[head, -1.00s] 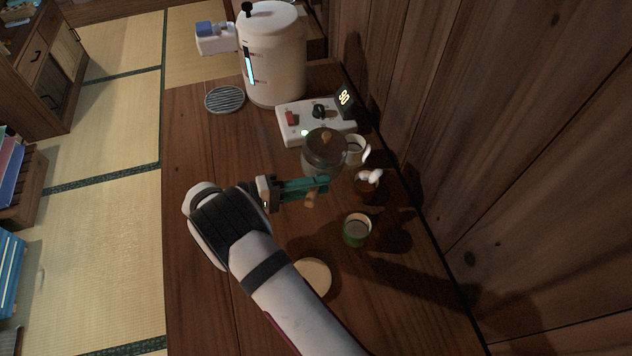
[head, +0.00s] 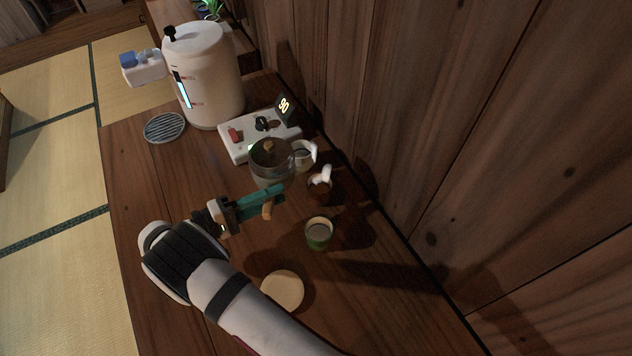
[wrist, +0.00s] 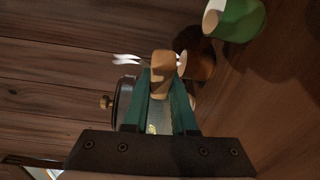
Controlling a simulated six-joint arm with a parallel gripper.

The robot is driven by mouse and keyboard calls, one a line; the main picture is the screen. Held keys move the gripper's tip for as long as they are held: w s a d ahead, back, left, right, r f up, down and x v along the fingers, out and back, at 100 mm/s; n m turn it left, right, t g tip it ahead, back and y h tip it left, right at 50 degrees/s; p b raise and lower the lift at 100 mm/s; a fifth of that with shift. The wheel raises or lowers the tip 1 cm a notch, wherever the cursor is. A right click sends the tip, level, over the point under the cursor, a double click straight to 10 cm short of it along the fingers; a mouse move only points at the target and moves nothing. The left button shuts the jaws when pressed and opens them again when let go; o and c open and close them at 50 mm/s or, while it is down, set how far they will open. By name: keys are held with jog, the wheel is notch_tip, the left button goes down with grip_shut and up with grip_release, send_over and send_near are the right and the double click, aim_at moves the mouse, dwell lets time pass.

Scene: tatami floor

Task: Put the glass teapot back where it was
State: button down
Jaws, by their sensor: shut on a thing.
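The glass teapot (head: 271,172) has a dark lid with a wooden knob and stands out in front of the white control box. Its dark rim and knob also show behind the fingers in the wrist view (wrist: 107,102). My gripper (head: 272,193) is at the near side of the teapot. Its teal fingers are shut on the teapot's wooden handle (head: 267,211), whose end sticks out between the fingertips in the wrist view (wrist: 162,63). The fingers hide part of the teapot's lower body. I cannot tell whether its base touches the wooden counter (head: 150,200).
The control box (head: 240,150) with a "90" display and the white kettle (head: 210,85) stand behind. A white jug (head: 304,155), a brown cup (head: 319,190) with a white whisk-like thing, and a green cup (head: 318,238) are to the right. A pale disc (head: 282,291) lies in front. The wooden wall is close right.

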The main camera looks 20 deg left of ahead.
jog(key=shift+d+r+t+y, duration=0.1)
jog(key=shift+r+t+y, duration=0.2)
jog(key=shift+y, duration=0.1)
jog(key=s+d+r+n+t+y, duration=0.2)
jog(key=s+d+n+t+y, duration=0.15)
jog(key=n+y, duration=0.3)
jog(key=shift+m+y, duration=0.25)
jog(key=s+a+f, duration=0.1)
jog(key=a+f, duration=0.1)
jog(key=a, duration=0.1)
jog(key=s+a+f, duration=0.1)
jog(key=a+f, duration=0.1)
jog(key=a, duration=0.1)
jog(key=s+a+f, duration=0.1)
jog(key=a+f, duration=0.1)
jog(key=a, duration=0.1)
jog(key=shift+s+f, duration=0.2)
jog(key=shift+s, duration=0.05)
jog(key=shift+s+a+f, duration=0.1)
jog(key=shift+a+f, duration=0.05)
jog(key=shift+f, duration=2)
